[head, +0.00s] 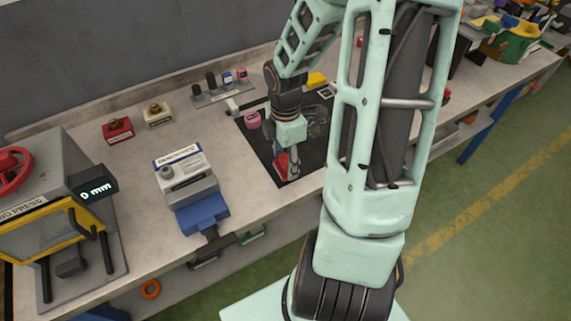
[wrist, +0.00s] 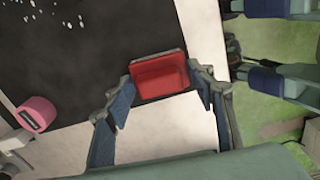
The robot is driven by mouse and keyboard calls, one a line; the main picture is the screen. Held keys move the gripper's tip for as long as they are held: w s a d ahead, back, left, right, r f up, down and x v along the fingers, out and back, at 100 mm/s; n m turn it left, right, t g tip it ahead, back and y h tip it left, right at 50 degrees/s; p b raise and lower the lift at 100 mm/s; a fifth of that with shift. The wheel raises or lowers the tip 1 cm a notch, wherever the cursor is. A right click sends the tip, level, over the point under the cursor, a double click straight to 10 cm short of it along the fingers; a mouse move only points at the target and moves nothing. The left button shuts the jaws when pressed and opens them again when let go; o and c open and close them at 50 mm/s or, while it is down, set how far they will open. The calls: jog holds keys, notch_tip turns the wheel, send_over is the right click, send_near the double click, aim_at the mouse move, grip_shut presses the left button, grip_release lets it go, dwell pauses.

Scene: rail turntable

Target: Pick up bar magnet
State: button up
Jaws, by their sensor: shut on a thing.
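A red block (wrist: 160,78), which I take to be the bar magnet, sits between my finger tips in the wrist view. In the head view the red block (head: 281,164) shows at my gripper (head: 291,166), over the front edge of the black mat (head: 258,146). The fingers hide part of it there, and I cannot tell whether it touches the mat.
A pink round thing (head: 253,119) lies on the mat at left; it also shows in the wrist view (wrist: 36,114). A grey and blue vise-like device (head: 200,208) stands left of my gripper. A press (head: 70,225) is further left. The bench between is clear.

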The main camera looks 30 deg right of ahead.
aim_at(286, 159)
jog(key=shift+r, duration=0.1)
jog(key=shift+r, duration=0.25)
notch_tip(286, 159, up, 2)
jog(key=shift+w+r, duration=0.1)
jog(key=shift+r, duration=0.05)
jog(key=s+d+r+p, duration=0.1)
jog(key=s+d+r, duration=0.2)
jog(key=s+r, duration=0.2)
jog(key=s+d+r+p, duration=0.2)
jog(key=s+r, duration=0.3)
jog(key=s, duration=0.3)
jog(key=shift+d, duration=0.4)
